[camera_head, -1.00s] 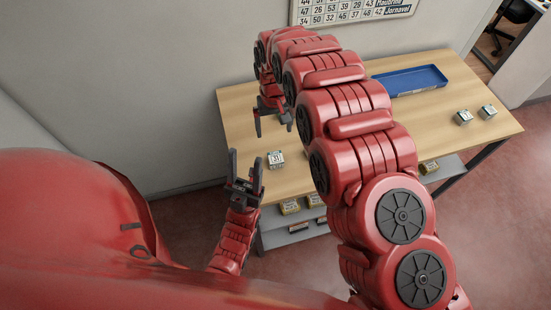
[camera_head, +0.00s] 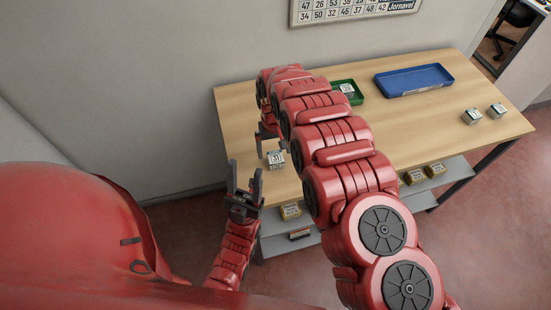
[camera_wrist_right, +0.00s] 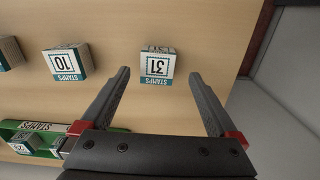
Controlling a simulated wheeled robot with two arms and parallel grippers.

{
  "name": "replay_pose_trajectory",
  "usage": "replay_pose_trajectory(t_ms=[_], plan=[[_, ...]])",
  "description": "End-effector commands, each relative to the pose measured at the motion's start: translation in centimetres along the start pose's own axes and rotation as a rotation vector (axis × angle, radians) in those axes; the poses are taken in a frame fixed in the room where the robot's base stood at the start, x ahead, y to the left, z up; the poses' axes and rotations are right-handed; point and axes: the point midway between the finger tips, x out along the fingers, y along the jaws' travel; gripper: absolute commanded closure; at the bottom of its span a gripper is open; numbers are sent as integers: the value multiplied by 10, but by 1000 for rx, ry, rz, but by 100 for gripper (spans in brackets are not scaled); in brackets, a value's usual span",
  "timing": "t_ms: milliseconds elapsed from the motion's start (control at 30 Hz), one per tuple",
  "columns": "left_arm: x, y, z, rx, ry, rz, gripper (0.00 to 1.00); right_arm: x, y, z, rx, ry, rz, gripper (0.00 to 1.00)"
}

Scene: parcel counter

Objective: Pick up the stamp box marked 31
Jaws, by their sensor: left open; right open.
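The stamp box marked 31 (camera_head: 276,159) stands on the near left part of the wooden counter (camera_head: 237,110). In the right wrist view the box (camera_wrist_right: 157,66) sits beyond and between the open fingers, its number upside down, with bare counter around it. My right gripper (camera_wrist_right: 160,90) is open and empty. In the head view my right gripper (camera_head: 268,144) is just above and behind the box, partly hidden by my arm. My left gripper (camera_head: 245,178) is open and empty in front of the counter's left edge, left of the box.
A box marked 10 (camera_wrist_right: 66,62) stands beside box 31 in the wrist view. A green tray (camera_head: 350,93) holds a stamp box. A blue tray (camera_head: 415,80) lies at the back. Two boxes (camera_head: 472,116) stand at the right. Yellowish boxes (camera_head: 414,177) sit on the lower shelf.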

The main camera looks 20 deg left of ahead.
Motion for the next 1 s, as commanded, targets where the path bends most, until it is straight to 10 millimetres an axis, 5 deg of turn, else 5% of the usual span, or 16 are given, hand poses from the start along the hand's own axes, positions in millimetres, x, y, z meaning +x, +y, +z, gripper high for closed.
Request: replay_pose_trajectory(t_ms=[267,500,867,1000], plan=[[23,-1,-4,0,0,0,50,23,4,-1,0,-2,2,5],[22,-1,-4,0,0,0,50,45,4,0,1,-6,2,5],[22,-1,-4,0,0,0,50,47,4,-1,0,-2,1,5],[22,-1,-4,0,0,0,50,47,4,-1,0,-2,1,27]])
